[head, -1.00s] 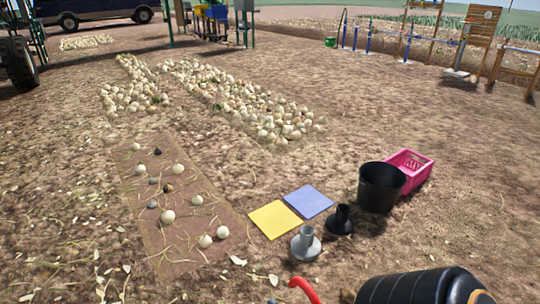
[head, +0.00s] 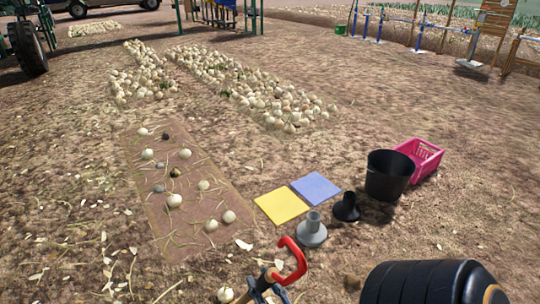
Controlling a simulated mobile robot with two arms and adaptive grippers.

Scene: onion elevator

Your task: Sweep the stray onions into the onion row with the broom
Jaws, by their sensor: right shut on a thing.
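Stray white onions (head: 174,201) lie scattered on a brown strip (head: 185,243) left of centre, with a few grey or dark lumps (head: 158,188) among them. Beyond the strip, a long onion row (head: 262,93) runs away to the upper left, and a shorter row (head: 140,75) lies to its left. My right gripper (head: 268,284) is at the bottom edge, partly cut off, shut on a tool with a red hooked end (head: 298,262). I cannot tell whether this is the broom; no broom head shows. My left gripper is not in view.
A yellow square (head: 281,206) and a blue square (head: 315,187) lie right of the strip. Nearby stand a grey flared piece (head: 312,233), a black one (head: 346,208), a black bucket (head: 387,176) and a pink crate (head: 424,157). Open soil lies right of the rows.

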